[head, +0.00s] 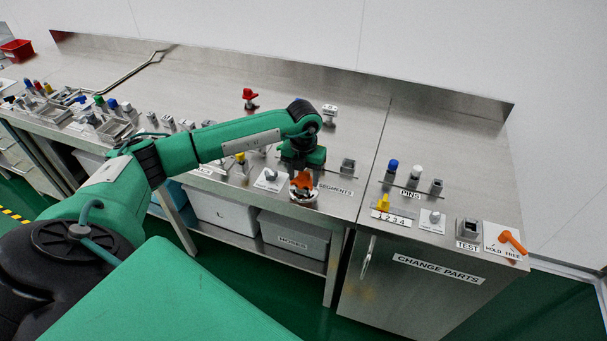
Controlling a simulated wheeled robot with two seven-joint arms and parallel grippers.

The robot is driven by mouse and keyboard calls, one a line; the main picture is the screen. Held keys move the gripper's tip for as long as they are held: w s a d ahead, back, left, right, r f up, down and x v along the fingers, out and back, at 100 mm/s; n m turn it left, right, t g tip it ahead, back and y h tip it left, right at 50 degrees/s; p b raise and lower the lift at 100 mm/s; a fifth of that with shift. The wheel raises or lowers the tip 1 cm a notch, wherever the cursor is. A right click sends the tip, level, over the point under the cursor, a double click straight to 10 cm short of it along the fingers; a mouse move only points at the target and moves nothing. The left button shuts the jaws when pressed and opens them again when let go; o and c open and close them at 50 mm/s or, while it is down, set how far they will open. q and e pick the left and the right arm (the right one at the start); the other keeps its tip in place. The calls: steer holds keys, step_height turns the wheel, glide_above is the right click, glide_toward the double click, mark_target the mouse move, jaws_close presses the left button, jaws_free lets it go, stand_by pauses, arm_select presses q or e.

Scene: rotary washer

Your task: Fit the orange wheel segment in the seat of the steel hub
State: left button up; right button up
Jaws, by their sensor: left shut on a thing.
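My left arm reaches in from the left over the steel bench, and my left gripper (301,172) points down near the front edge. It is shut on the orange wheel segment (302,181), which shows just below it. The segment is at a round white and dark part (303,198) by the SEGMENTS label; whether it touches or is above it I cannot tell. A small grey fitting on a white plate (269,177) stands just left. I cannot tell for certain which part is the steel hub. The fingertips are mostly hidden. My right gripper is not in view.
A red-topped part (249,97) and a grey block (329,112) stand behind my wrist. A grey block (347,166) is to the right. The CHANGE PARTS cabinet (425,285) carries pins, a TEST block (468,230) and an orange lever (512,241). The rear bench is mostly clear.

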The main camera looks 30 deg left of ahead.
arm_select(q)
steer(key=o, duration=1.1)
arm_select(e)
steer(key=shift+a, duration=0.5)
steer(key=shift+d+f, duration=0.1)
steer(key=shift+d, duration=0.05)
arm_select(q)
steer(key=shift+r, duration=0.35)
step_height(320, 180, up, 13)
steer(key=b, duration=0.3)
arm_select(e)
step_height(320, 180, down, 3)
